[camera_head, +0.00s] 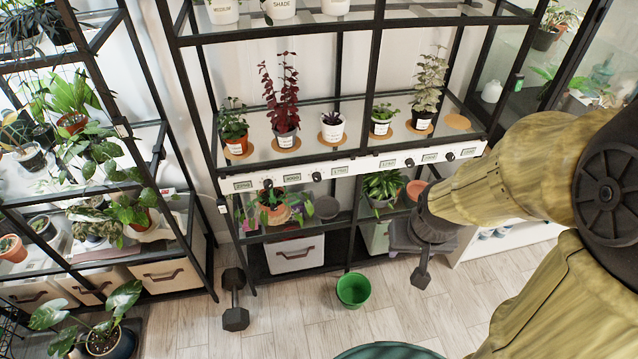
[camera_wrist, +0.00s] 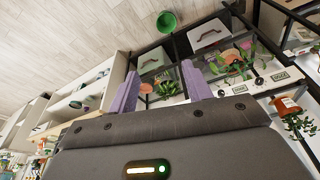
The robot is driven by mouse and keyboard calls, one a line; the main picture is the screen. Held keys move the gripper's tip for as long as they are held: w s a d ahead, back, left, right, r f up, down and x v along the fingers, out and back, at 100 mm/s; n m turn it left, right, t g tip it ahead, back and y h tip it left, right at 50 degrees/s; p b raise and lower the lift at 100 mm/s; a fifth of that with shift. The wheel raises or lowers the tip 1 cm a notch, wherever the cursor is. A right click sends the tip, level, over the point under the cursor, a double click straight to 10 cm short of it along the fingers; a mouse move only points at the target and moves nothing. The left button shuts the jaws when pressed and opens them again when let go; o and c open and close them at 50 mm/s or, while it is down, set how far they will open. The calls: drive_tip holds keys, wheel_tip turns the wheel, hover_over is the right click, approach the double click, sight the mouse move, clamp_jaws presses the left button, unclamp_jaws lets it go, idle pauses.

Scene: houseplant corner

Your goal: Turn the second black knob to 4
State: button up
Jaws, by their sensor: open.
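A white panel (camera_head: 355,168) runs along the front of the plant shelf and carries several small black knobs between number plates. Counting from the left, the first black knob (camera_head: 268,183) and the second black knob (camera_head: 317,176) sit left of the middle post. Another knob (camera_head: 409,162) and one further right (camera_head: 450,156) lie beyond it. Their settings are too small to read. In the wrist view one black knob (camera_wrist: 259,81) shows right of my fingers. My gripper (camera_wrist: 160,88) is open and empty, its two pale purple fingers apart, in front of and below the panel's right half. Its fingertips are hidden in the head view.
Potted plants stand on the shelf above the panel, among them a red-leaved plant (camera_head: 282,95). A leafy plant (camera_head: 382,187) and a storage box (camera_head: 295,254) are below. The floor in front is otherwise partly clear.

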drive_tip(key=w+a+f+t+y+b, duration=0.1)
drive_tip(key=w+a+f+t+b, duration=0.3)
drive_tip(key=w+f, duration=0.35)
drive_tip(key=w+a+f+t+b, duration=0.2)
drive_tip(key=w+f+t+b, duration=0.1)
drive_tip(key=w+f+b, duration=0.4)
drive_tip(key=w+a+f+n+t+y+b, duration=0.2)
drive_tip(key=w+a+f+t+y+b, duration=0.2)
drive_tip(key=w+a+f+t+b, duration=0.1)
drive_tip(key=a+f+t+b, duration=0.1)
drive_tip(key=a+t+b, duration=0.1)
drive_tip(key=a+b, duration=0.1)
drive_tip(key=shift+w+a+n+y, duration=0.3)
drive_tip(key=shift+w+a+y, duration=0.05)
drive_tip(key=shift+w+y, duration=0.05)
drive_tip(key=shift+w, duration=0.1)
approach(317, 179)
drive_tip(key=x, duration=0.5)
drive_tip(key=p+x, duration=0.1)
drive_tip(key=x, duration=0.2)
drive_tip(key=shift+w+d, duration=0.1)
drive_tip(key=shift+d, duration=0.25)
drive_tip(key=shift+w+a+f, duration=0.1)
drive_tip(key=shift+w+a, duration=0.1)
drive_tip(key=shift+a, duration=0.15)
drive_tip(key=shift+s, duration=0.1)
